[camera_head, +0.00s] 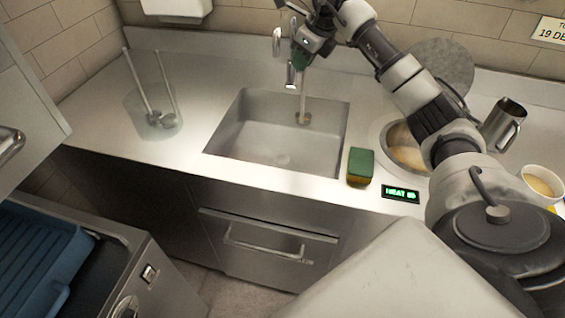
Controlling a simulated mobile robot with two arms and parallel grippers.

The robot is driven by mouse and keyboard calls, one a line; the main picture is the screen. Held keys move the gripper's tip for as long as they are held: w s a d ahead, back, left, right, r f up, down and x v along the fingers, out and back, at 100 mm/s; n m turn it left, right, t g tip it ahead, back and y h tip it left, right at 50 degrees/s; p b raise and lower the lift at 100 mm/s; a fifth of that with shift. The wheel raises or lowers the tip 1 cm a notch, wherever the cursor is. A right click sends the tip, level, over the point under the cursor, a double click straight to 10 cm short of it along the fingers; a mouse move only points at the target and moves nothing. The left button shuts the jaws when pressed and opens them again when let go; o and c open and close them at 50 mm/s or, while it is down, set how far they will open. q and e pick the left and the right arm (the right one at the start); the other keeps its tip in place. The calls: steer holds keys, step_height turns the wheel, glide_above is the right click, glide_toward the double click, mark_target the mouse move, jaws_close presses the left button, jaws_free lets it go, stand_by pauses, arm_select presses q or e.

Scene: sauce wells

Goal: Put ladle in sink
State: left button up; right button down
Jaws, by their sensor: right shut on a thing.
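My right arm reaches in from the right. Its gripper (301,62) points down over the back of the sink and is shut on the upper end of a ladle handle. The ladle (303,118) hangs upright, with its small brownish bowl low against the view of the sink's back wall. I cannot tell whether the bowl touches the sink. The steel sink (226,140) is a square basin set in the counter; nothing else shows in it. My left gripper is not in view.
A metal faucet (277,42) stands beside the gripper. A clear container (140,103) with two long-handled utensils stands left. A green-yellow sponge (360,166) and a lit display (400,194) lie right, near a sauce well (407,152), a steel pitcher (502,125) and a bowl (541,184).

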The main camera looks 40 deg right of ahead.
steer(key=b, duration=0.5)
glide_above(299, 119)
step_height(299, 119, down, 8)
step_height(299, 119, down, 9)
steer(key=shift+f+p, duration=0.1)
steer(key=shift+p, duration=0.7)
steer(key=shift+d+f, duration=0.15)
steer(key=shift+f, duration=0.25)
steer(key=shift+f, duration=0.15)
steer(key=c, duration=1.1)
jaws_free()
